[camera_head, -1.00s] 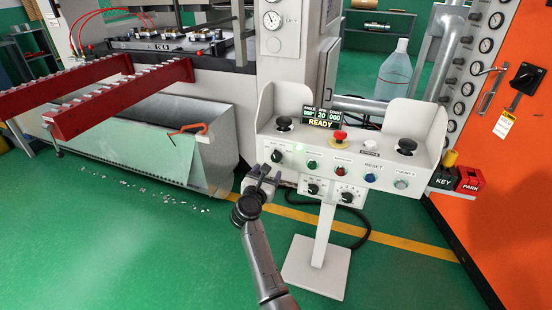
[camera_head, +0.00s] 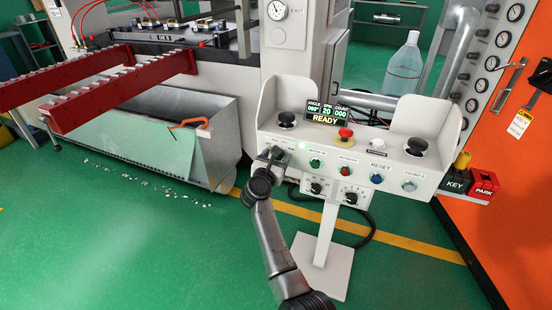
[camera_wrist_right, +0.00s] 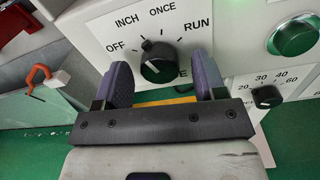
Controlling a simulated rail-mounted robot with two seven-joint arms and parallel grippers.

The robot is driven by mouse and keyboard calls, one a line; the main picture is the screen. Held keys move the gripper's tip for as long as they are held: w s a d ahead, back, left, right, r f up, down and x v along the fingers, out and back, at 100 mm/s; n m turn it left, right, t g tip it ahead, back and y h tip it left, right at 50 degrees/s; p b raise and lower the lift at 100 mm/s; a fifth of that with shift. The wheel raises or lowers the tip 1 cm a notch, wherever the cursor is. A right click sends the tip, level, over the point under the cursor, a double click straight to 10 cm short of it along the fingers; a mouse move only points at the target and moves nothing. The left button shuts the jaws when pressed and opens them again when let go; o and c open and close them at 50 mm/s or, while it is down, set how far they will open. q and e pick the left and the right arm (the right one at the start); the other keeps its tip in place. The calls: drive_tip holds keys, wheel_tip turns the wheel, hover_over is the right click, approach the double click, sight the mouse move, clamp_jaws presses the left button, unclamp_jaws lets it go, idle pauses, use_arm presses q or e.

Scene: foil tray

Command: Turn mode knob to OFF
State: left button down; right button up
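The black mode knob (camera_wrist_right: 157,62) sits on a white plate (camera_wrist_right: 104,24) marked OFF, INCH, ONCE and RUN; a further label is partly hidden. Its pointer tilts up and left, roughly toward INCH. My right gripper (camera_wrist_right: 164,68) is open, its two purple-grey fingers on either side of the knob with a visible gap each side. How far the fingertips reach past the knob I cannot tell. In the head view my right gripper (camera_head: 271,157) is at the left end of the control panel (camera_head: 360,153) and covers the knob. My left gripper is not in view.
The panel carries a READY display (camera_head: 323,112), a red mushroom button (camera_head: 346,133) and several coloured buttons. Smaller dials (camera_head: 316,188) sit just below. A metal bin (camera_head: 212,150) and red rails (camera_head: 130,90) stand left; an orange cabinet (camera_head: 520,190) stands right.

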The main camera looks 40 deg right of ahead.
drive_tip(key=c, duration=0.9)
drive_tip(key=shift+o, duration=0.2)
drive_tip(key=n+p, duration=0.7)
drive_tip(key=p, duration=0.1)
drive_tip(key=shift+r+n, duration=0.1)
drive_tip(key=shift+n, duration=0.3)
drive_tip(key=shift+p, duration=0.3)
drive_tip(key=o, duration=0.9)
